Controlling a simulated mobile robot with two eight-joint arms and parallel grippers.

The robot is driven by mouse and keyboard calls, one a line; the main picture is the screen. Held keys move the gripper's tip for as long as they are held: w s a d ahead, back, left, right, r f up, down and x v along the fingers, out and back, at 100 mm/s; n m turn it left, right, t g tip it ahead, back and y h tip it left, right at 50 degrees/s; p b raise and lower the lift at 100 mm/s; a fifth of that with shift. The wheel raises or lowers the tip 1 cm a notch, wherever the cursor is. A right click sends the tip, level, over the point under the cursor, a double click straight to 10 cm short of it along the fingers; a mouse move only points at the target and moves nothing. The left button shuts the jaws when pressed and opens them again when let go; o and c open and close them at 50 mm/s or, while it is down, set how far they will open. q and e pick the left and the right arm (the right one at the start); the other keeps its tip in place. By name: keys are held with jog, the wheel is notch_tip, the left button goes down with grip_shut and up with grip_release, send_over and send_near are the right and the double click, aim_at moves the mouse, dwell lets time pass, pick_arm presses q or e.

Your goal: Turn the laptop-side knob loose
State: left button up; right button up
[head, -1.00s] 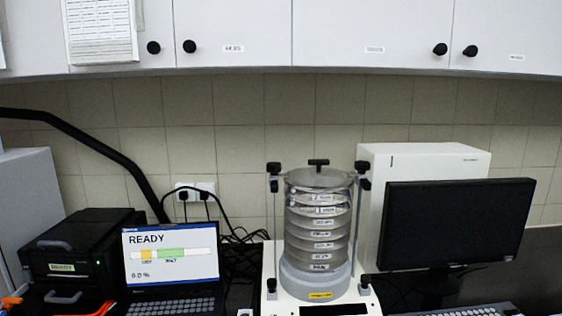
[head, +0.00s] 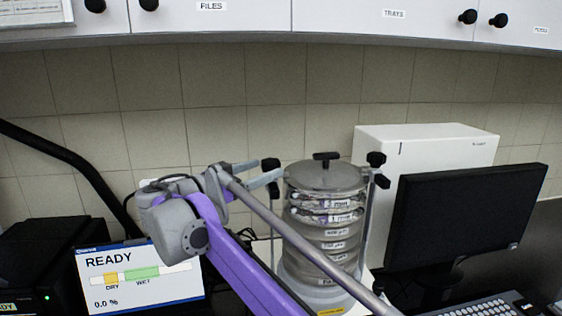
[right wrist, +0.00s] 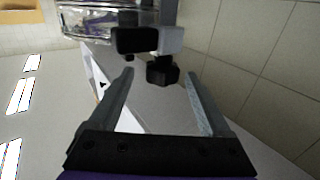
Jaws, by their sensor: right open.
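The sieve shaker holds a stack of clear sieves (head: 325,225) under a grey lid (head: 326,175). The laptop-side knob (head: 270,164) is black and sits at the top of the left rod. My right gripper (head: 269,168) reaches in from the laptop side, its fingers pointing at this knob. In the right wrist view the gripper (right wrist: 160,72) is open, and the black knob (right wrist: 162,73) shows between its fingertips. I cannot tell whether a finger touches it. The other knob (head: 376,159) tops the right rod. My left gripper is out of view.
The laptop (head: 140,278) reads READY, 0.0 %, behind my right arm. A black monitor (head: 465,220) and a white box (head: 425,145) stand right of the shaker. Cabinets (head: 230,20) hang above.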

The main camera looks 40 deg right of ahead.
jog(key=d, duration=0.4)
jog(key=w+d, duration=0.1)
jog(key=d, duration=0.2)
jog(key=shift+w, duration=0.1)
grip_shut()
